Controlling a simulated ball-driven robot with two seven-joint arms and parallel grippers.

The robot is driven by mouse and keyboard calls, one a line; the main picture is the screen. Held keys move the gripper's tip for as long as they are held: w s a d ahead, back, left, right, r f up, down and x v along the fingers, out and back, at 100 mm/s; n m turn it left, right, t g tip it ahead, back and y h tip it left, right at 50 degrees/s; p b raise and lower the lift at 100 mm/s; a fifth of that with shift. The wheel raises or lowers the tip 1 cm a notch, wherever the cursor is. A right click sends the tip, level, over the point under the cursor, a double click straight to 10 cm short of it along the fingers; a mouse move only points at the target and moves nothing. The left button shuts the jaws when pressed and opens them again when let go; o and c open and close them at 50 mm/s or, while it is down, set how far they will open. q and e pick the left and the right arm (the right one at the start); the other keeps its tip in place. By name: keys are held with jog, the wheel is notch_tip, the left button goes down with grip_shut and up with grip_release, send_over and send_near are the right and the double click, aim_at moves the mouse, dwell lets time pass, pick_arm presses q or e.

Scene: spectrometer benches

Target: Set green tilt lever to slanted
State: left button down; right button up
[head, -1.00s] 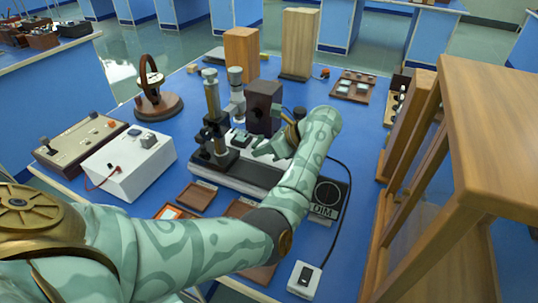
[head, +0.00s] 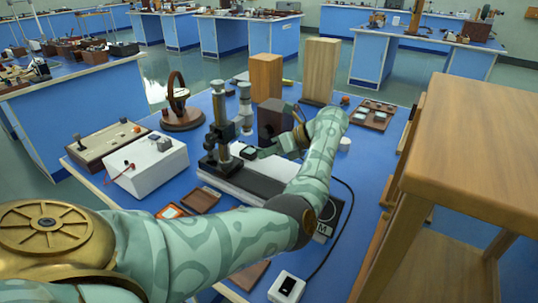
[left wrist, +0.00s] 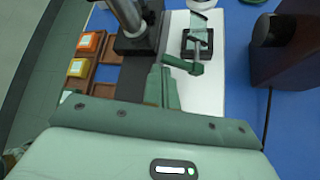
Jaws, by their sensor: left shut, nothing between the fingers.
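In the left wrist view a green lever (left wrist: 184,65) lies nearly crosswise at the near side of a small black stage (left wrist: 186,45) on a white strip. A thin translucent plate (left wrist: 198,28) stands on the stage. My left gripper (left wrist: 160,72) is shut and empty, its tips just short of the lever's left end; I cannot tell whether they touch. In the head view my left gripper (head: 263,153) is over the bench instrument, beside the small dark stage (head: 249,152). The lever is too small there to make out. My right gripper is not in view.
A microscope-like column (head: 219,125) stands left of the stage and a dark brown box (head: 274,118) behind it. A white power box (head: 145,165) is to the left. A wooden frame (head: 480,140) blocks the right side. Small trays (left wrist: 78,68) lie left of the instrument.

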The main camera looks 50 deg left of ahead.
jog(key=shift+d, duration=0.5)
